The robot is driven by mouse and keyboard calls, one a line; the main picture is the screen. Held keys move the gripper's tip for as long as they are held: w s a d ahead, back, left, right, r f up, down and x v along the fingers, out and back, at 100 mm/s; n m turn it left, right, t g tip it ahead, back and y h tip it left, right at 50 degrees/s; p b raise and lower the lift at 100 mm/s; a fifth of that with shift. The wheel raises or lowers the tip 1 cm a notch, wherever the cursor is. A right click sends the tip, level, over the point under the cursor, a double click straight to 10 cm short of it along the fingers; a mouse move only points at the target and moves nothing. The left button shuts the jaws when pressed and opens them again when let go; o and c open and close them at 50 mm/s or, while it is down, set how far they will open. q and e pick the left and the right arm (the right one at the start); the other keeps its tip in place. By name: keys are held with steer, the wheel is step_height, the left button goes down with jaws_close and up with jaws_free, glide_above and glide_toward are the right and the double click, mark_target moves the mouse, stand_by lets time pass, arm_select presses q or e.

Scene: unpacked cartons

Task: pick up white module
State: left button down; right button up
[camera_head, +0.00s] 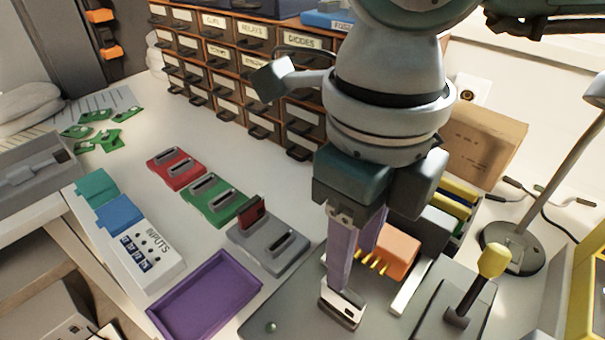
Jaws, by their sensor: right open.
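My right gripper (357,274) hangs over the grey panel (290,305), its two purple fingers apart with nothing seen between them. Right beside it sits an orange module (398,250) with yellow pins. A narrow white piece (411,286) lies just right of the orange module; I cannot tell if this is the white module. A white block marked INPUTS (138,255) stands at left on the table, apart from the gripper. My right arm hides part of the area behind the orange module. My left gripper is not in view.
A purple tray (206,291) is empty. Red (178,170), green (212,201) and grey (268,245) slotted bases stand in a row. A yellow-knobbed lever (492,262) and lamp base (515,248) are at right. Labelled drawers (225,75) stand behind.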

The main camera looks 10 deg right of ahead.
mark_target(344, 290)
step_height(344, 290, down, 8)
steer(key=shift+s+a+f, duration=0.1)
steer(key=shift+a, duration=0.05)
jaws_close()
stand_by(0.5)
stand_by(1.1)
